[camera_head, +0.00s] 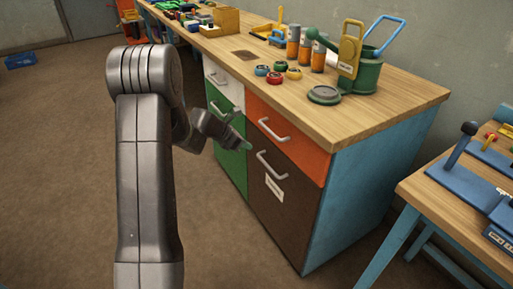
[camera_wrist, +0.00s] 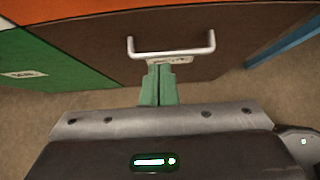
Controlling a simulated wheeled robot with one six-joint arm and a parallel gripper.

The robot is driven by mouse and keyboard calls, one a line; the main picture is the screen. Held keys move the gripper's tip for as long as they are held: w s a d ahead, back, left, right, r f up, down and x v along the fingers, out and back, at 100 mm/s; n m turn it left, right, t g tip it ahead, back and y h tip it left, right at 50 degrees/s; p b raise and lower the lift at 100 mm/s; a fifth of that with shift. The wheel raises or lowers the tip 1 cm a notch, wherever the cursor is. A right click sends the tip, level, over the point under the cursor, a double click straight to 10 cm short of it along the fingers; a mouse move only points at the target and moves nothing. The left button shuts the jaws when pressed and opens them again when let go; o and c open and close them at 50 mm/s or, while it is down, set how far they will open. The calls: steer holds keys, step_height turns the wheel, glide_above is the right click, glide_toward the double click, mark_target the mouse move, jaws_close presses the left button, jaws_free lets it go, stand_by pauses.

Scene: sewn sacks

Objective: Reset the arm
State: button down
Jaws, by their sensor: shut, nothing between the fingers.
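My gripper (camera_head: 244,142) is shut and empty, in front of the workbench cabinet (camera_head: 352,190). In the wrist view its green fingers (camera_wrist: 160,68) are together and point at the brown door (camera_wrist: 90,38). The door's metal handle (camera_wrist: 171,52) lies just beyond the fingertips; I cannot tell whether they touch it. The fingers partly cover a white label by the handle. In the head view the brown door (camera_head: 290,205) looks closed, with its handle (camera_head: 272,167) in plain sight. My grey arm stands at the left of that view.
An orange drawer (camera_head: 300,146) and a green door (camera_head: 230,158) sit beside the brown door. The wooden top holds a green can (camera_head: 365,75), orange bottles and several small coloured rounds. A smaller table (camera_head: 440,195) stands at the right. Open floor (camera_head: 50,160) lies at the left.

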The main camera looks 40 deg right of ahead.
steer(key=shift+v, duration=0.95)
steer(key=b, duration=0.1)
glide_toward(274, 151)
step_height(274, 151, down, 3)
steer(key=a, duration=0.1)
steer(key=d, duration=0.1)
steer(key=d+f, duration=0.1)
steer(key=d, duration=0.2)
steer(key=shift+s+d+f, duration=0.15)
steer(key=shift+s+f, duration=0.05)
steer(key=shift+s, duration=0.1)
steer(key=shift+s+d, duration=0.1)
steer(key=shift+d, duration=0.4)
